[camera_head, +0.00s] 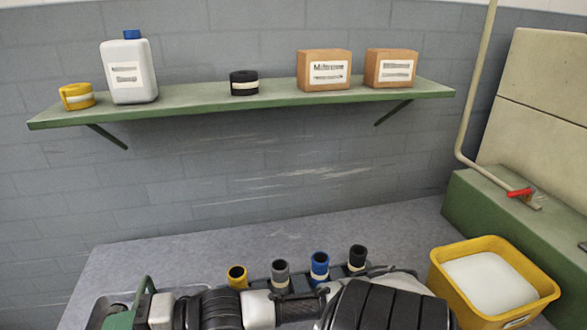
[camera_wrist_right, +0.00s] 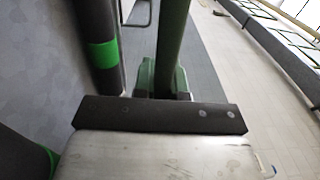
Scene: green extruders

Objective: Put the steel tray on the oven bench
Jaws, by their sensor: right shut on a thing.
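The steel tray (camera_head: 97,304) is at the bottom left of the head view, on the grey worktop. Only a rounded grey part of its rim shows; the rest is cut off by the frame or hidden by my arm. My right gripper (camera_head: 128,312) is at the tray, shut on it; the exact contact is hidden. The right wrist view shows a dark bar above a pale scratched surface, with a green post beyond; I cannot tell the tray there for certain. My left gripper cannot be made out. No surface in view is clearly the oven bench.
A yellow tub (camera_head: 444,273) with white contents stands at the right. Several cups, one yellow (camera_head: 237,277), one blue (camera_head: 319,267), stand in a row behind my arm. A green shelf (camera_head: 200,99) holds a bottle, tape rolls and boxes. A green machine (camera_head: 475,215) stands at the far right.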

